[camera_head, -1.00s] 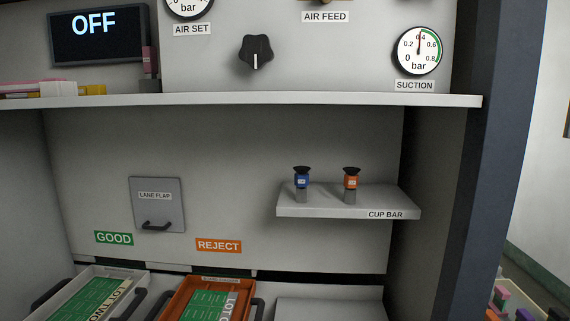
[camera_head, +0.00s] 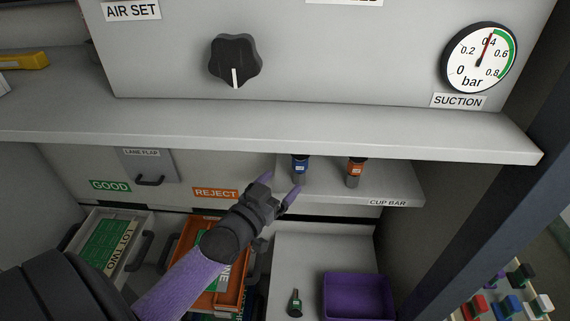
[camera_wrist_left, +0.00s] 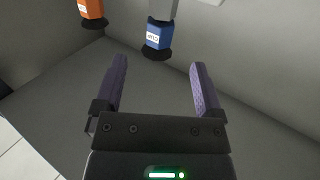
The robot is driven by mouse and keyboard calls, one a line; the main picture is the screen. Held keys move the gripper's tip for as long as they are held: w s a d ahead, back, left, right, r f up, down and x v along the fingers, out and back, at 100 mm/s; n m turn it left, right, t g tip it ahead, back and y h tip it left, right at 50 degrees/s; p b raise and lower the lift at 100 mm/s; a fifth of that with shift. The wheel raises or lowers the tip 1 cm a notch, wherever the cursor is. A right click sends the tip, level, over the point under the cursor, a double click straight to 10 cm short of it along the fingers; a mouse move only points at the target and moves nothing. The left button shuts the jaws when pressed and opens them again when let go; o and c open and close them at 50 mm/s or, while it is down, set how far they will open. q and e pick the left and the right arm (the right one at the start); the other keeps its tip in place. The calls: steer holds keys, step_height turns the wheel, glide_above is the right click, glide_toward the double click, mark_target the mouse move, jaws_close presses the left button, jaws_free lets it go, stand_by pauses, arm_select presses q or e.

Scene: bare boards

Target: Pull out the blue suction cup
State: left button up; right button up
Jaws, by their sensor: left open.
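My right gripper is not in view.
An orange suction cup (camera_head: 355,172) stands to the right of the blue one. The upper shelf (camera_head: 300,128) overhangs both. A purple bin (camera_head: 358,296) and a small dark part (camera_head: 295,303) sit below. An orange reject tray (camera_head: 185,262) lies under my left forearm.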

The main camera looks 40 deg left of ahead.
mark_target(295, 168)
arm_select(q)
steer(key=w, duration=0.7)
steer(key=shift+w+a, duration=0.1)
steer(key=shift+w, duration=0.3)
jaws_close()
step_height(295, 168, up, 8)
steer(key=p, duration=0.7)
steer(key=shift+f+p, duration=0.2)
steer(key=shift+p, duration=0.2)
steer(key=shift+f, duration=0.1)
